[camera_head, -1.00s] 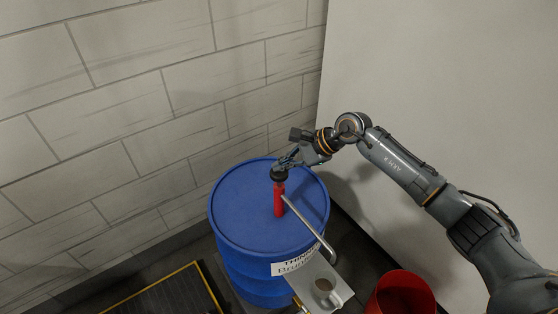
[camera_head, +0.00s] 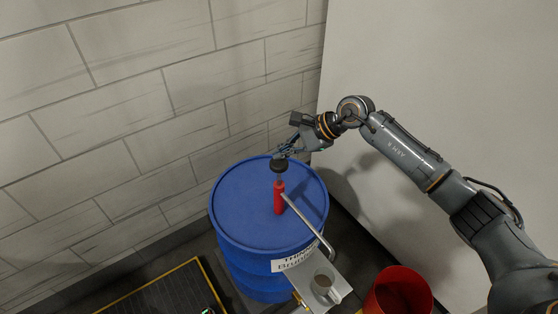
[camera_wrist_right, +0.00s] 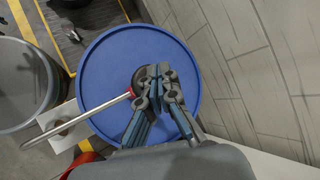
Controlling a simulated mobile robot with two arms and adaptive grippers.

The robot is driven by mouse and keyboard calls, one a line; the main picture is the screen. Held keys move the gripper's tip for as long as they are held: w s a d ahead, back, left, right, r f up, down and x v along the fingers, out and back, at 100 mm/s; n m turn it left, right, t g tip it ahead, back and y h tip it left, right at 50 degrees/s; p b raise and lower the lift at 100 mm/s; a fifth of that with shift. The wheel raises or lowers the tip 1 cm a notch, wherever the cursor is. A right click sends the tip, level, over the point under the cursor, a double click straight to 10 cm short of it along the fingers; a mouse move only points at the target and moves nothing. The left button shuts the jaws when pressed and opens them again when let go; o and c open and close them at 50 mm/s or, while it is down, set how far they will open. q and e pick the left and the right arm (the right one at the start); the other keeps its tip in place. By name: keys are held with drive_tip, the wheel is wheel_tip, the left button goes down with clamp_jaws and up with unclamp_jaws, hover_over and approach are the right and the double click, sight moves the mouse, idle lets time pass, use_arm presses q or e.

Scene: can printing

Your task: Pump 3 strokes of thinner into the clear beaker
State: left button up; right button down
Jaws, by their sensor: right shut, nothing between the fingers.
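The hand pump has a red body (camera_head: 278,199) and a black knob (camera_head: 278,165). It stands upright on the blue thinner drum (camera_head: 240,205), with a short length of rod showing below the knob. Its metal spout (camera_head: 311,227) slopes toward the clear beaker (camera_head: 322,284), which stands on a small shelf under the spout end. My right gripper (camera_head: 285,152) is shut and empty at the top of the knob; I cannot tell if it touches. In the right wrist view its fingertips (camera_wrist_right: 158,72) partly cover the knob (camera_wrist_right: 143,82). My left gripper is out of view.
A red bucket (camera_head: 399,292) stands on the floor right of the small shelf (camera_head: 339,287). A brick wall (camera_head: 130,110) lies behind the drum and a pale wall (camera_head: 440,70) to the right. A yellow-edged dark mat (camera_head: 165,294) lies at lower left.

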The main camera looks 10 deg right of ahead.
drive_tip(key=shift+r+p, duration=0.95)
drive_tip(key=shift+r, duration=1.6)
